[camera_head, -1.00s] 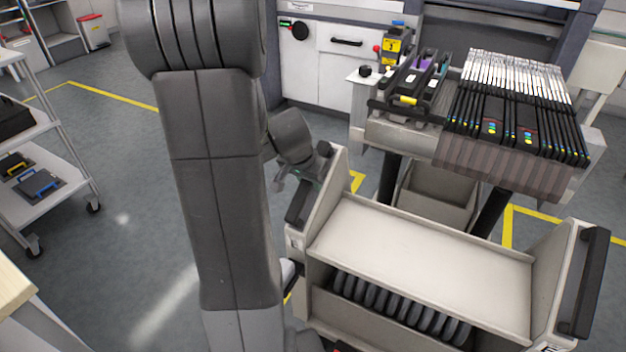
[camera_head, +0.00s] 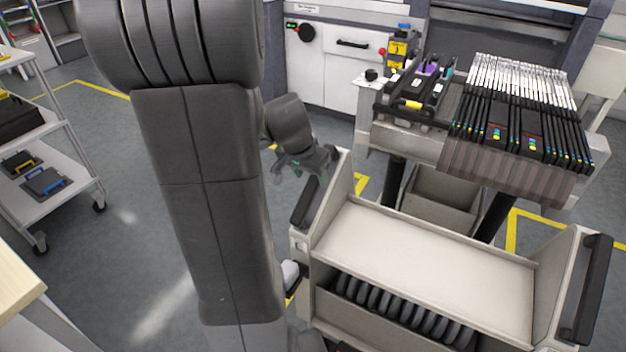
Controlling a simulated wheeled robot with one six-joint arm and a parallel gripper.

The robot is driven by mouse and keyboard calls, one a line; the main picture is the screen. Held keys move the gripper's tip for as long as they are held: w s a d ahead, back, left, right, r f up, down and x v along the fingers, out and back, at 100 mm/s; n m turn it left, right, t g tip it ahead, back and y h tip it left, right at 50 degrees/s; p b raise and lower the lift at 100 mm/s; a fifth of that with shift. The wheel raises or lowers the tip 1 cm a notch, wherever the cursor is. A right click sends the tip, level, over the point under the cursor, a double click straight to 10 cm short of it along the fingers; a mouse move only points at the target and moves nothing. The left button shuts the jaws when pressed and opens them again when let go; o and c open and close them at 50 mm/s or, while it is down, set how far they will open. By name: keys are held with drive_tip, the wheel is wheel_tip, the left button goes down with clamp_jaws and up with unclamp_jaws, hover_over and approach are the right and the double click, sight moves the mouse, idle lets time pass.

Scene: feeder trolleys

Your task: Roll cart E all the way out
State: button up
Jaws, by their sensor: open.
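A beige feeder trolley fills the right of the view, with a bare top shelf (camera_head: 425,255), grey reels (camera_head: 400,308) below it, and a feeder bank (camera_head: 420,140) at its far side. I cannot read a letter on it, so I cannot tell if it is cart E. It has a black left handle (camera_head: 306,201) and a black right handle (camera_head: 594,290). My gripper (camera_head: 305,172) is open, close above and beside the top of the left handle. Part of it is hidden behind the trolley's side panel, and I cannot tell if it touches the handle.
A white machine (camera_head: 335,70) stands behind the trolley. A shelf rack (camera_head: 60,180) on wheels stands at the left, with a wooden-topped table (camera_head: 15,285) in front of it. Grey floor with yellow lines (camera_head: 100,88) is open between the rack and my arm.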

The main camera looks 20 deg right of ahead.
sight(314, 179)
drive_tip(key=p+v, duration=0.1)
drive_tip(key=v, duration=0.7)
drive_tip(key=shift+a, duration=0.15)
drive_tip(key=b+x, duration=0.2)
drive_tip(key=x, duration=1.1)
drive_tip(key=shift+d+f, duration=0.25)
drive_tip(key=shift+f, duration=0.05)
drive_tip(key=shift+w+d, duration=0.25)
drive_tip(key=shift+w, duration=0.05)
